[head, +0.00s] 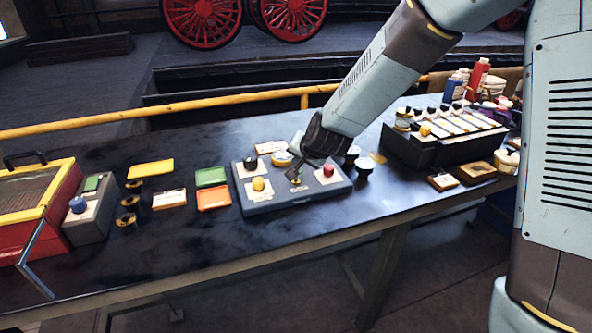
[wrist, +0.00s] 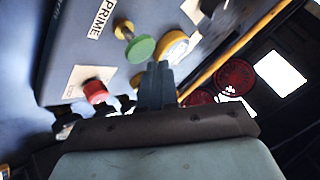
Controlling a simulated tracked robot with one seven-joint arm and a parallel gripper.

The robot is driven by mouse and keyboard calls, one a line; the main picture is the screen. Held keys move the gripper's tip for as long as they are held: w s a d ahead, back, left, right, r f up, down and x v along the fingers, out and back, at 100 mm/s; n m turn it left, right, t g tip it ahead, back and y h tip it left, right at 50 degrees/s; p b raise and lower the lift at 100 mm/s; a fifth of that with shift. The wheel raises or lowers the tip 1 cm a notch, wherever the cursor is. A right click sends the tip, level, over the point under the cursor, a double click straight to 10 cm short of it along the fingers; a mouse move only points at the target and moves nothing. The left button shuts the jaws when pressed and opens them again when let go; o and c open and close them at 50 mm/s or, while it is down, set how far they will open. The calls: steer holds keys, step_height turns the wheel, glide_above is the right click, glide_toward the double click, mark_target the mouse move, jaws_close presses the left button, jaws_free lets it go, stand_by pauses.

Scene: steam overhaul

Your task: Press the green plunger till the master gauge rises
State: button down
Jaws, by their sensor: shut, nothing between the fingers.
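The green plunger (wrist: 140,48) shows in the wrist view as a round green cap on a brass stem, by a "PRIME" label (wrist: 103,19). My gripper (wrist: 156,66) is shut and empty, its fingertips close beside the cap; I cannot tell whether they touch. In the head view my gripper (head: 293,176) points down over the middle of the grey control box (head: 285,204) and largely hides the plunger. A yellow-rimmed round gauge (wrist: 174,46) is just beyond the plunger; it also shows at the box's back (head: 282,158). Its face and needle cannot be read.
A red knob (head: 328,170) and a yellow knob (head: 258,184) flank the plunger on the box. A yellow rail (head: 150,112) runs behind the bench.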

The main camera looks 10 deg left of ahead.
steer(key=shift+f, duration=0.15)
stand_by(0.6)
steer(key=shift+f, duration=0.25)
steer(key=shift+s+f, duration=0.1)
steer(key=shift+f, duration=1.2)
stand_by(1.7)
steer(key=shift+r, duration=1.75)
steer(key=shift+r, duration=2.5)
